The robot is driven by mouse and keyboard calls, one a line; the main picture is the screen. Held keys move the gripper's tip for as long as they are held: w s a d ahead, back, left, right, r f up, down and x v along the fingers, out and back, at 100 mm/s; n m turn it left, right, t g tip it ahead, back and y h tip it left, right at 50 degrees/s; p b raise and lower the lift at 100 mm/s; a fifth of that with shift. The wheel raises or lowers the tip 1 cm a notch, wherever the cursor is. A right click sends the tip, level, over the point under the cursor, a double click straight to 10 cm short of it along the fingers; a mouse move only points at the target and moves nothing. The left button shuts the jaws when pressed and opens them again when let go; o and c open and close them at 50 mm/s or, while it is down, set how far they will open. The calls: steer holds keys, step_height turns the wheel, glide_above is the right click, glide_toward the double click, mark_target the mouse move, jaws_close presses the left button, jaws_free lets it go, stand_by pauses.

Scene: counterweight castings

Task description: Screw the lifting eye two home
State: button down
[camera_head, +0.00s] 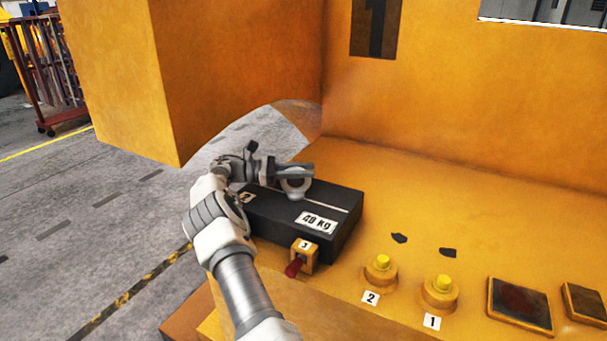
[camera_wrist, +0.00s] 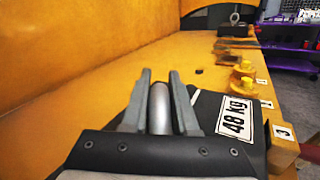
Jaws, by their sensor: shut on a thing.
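My gripper (camera_head: 305,174) comes in from the left and is shut on the eye. In the wrist view, the eye's rounded grey bar (camera_wrist: 159,112) sits between the two fingers. The eye looks upright and low against the casting. Its thread and seat are hidden, so I cannot tell how deep it sits.
Yellow-capped posts two (camera_head: 381,268) and one (camera_head: 440,292) stand right of the casting. A yellow block marked 3 with a red part (camera_head: 293,267) stands at its front. Dark square pads (camera_head: 519,305) lie farther right. A tall yellow wall (camera_head: 455,95) rises behind.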

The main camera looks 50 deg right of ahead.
steer(key=shift+d+r+m+g+y+b, duration=0.1)
steer(key=shift+r+m+g+y+b, duration=0.2)
steer(key=shift+m+g+y+b, duration=0.25)
steer(key=shift+s+f+y, duration=0.1)
steer(key=shift+f+y, duration=0.05)
steer(key=shift+y, duration=0.1)
steer(key=c, duration=0.7)
jaws_free()
steer(key=shift+a+f, duration=0.15)
steer(key=shift+a, duration=0.05)
step_height(320, 180, up, 4)
steer(key=shift+r+p, duration=0.2)
steer(key=shift+p, duration=0.1)
steer(key=shift+s+d+f+b, duration=0.1)
steer(key=shift+s+f+b, duration=0.05)
steer(key=shift+b, duration=0.6)
steer(key=shift+s+d+r+b, duration=0.1)
steer(key=shift+s+r+b, duration=0.2)
steer(key=shift+b, duration=0.35)
steer(key=s+d+r, duration=0.1)
steer(key=s+r, duration=0.1)
steer(key=s, duration=0.1)
steer(key=s+d+r+b, duration=0.1)
steer(key=s+r, duration=0.1)
steer(key=s, duration=0.2)
steer(key=s+d+r, duration=0.1)
steer(key=s+r, duration=0.1)
steer(key=s, duration=0.1)
steer(key=shift+s+r+b, duration=0.15)
steer(key=shift+b, duration=0.2)
